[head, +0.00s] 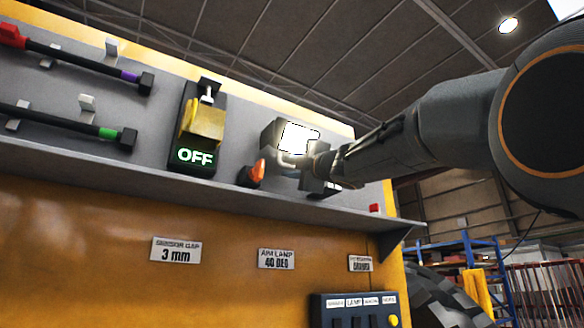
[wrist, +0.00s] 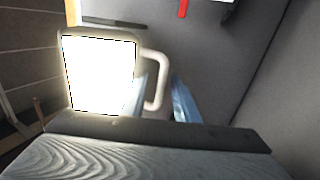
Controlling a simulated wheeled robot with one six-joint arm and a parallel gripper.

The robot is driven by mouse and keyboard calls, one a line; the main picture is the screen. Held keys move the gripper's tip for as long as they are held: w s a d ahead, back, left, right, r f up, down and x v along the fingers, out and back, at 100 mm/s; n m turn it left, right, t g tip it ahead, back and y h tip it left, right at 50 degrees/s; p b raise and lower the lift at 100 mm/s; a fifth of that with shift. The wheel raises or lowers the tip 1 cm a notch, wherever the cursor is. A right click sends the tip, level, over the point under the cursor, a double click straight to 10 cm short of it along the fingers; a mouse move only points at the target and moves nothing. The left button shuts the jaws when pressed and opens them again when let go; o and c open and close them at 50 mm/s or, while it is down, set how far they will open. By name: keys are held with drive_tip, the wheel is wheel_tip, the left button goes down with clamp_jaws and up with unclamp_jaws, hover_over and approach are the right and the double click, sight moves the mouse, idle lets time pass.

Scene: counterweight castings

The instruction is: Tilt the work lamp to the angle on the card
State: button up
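The work lamp (head: 297,137) is lit, with a bright white face, on the grey panel in the head view. In the wrist view the lamp (wrist: 99,75) fills the left, and its pale loop handle (wrist: 155,80) sticks out to the right. My gripper (head: 318,168) is at the lamp's lower right. In the wrist view its two bluish fingers (wrist: 162,98) stand apart, one on each side of the handle's bar, with a gap showing on the right. The card (head: 276,259) under the shelf reads "40 DEG". The lamp's angle scale is not readable.
A switch box (head: 198,125) with a yellow cover and a green "OFF" sign stands left of the lamp. An orange knob (head: 253,173) is close beside the lamp. A shelf edge (head: 200,190) runs below. Two dark bars hang at upper left. A button box (head: 355,309) is below.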

drive_tip(key=b+v, duration=0.2)
drive_tip(key=v, duration=0.5)
drive_tip(key=shift+s+d+f, duration=0.15)
drive_tip(key=shift+s+d, duration=0.1)
drive_tip(key=shift+s, duration=0.05)
idle(0.6)
